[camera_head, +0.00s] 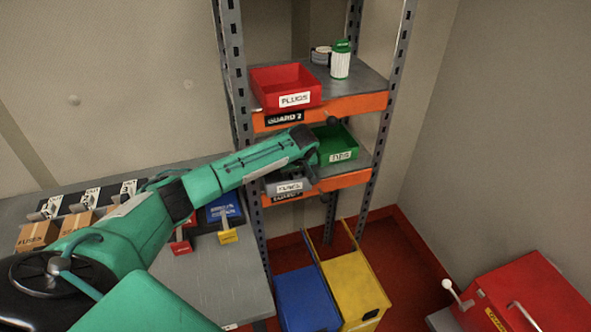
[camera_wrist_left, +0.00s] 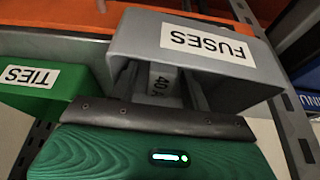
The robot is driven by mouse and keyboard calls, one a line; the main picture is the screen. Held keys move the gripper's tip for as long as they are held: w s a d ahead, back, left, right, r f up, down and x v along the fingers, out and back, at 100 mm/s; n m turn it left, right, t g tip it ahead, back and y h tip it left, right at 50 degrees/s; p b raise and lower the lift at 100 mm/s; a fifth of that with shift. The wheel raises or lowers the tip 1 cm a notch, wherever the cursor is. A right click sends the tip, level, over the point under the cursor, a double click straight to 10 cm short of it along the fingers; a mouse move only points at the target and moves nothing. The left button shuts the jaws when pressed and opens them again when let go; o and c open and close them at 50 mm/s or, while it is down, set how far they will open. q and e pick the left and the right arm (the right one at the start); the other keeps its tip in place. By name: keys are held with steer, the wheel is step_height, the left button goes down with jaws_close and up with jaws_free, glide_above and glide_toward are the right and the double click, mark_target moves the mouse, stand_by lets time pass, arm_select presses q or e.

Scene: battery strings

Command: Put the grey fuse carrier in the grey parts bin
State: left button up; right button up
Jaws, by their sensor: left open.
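The grey parts bin (camera_head: 272,187), labelled FUSES, sits on the lower orange-edged shelf in the head view. It fills the upper middle of the left wrist view (camera_wrist_left: 135,45), where its label is upside down. My left gripper (camera_wrist_left: 160,85) reaches into the bin's opening with its fingers apart. The grey fuse carrier (camera_wrist_left: 162,78), marked 40 A, shows between the fingers at the bin; its lower part is hidden by the gripper's body. In the head view my left wrist (camera_head: 308,150) hangs over the bin and hides the carrier. My right gripper is not seen.
A green bin (camera_head: 337,142), labelled TIES, stands beside the grey bin. Above are a red PLUGS bin (camera_head: 287,83) and a green-and-white container (camera_head: 340,62). Shelf uprights (camera_head: 240,80) flank the bins. Blue (camera_head: 306,299) and yellow (camera_head: 355,285) floor bins stand below.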

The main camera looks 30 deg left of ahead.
arm_select(q)
steer(key=b+v, duration=0.2)
steer(key=v, duration=1)
steer(key=shift+r, duration=0.1)
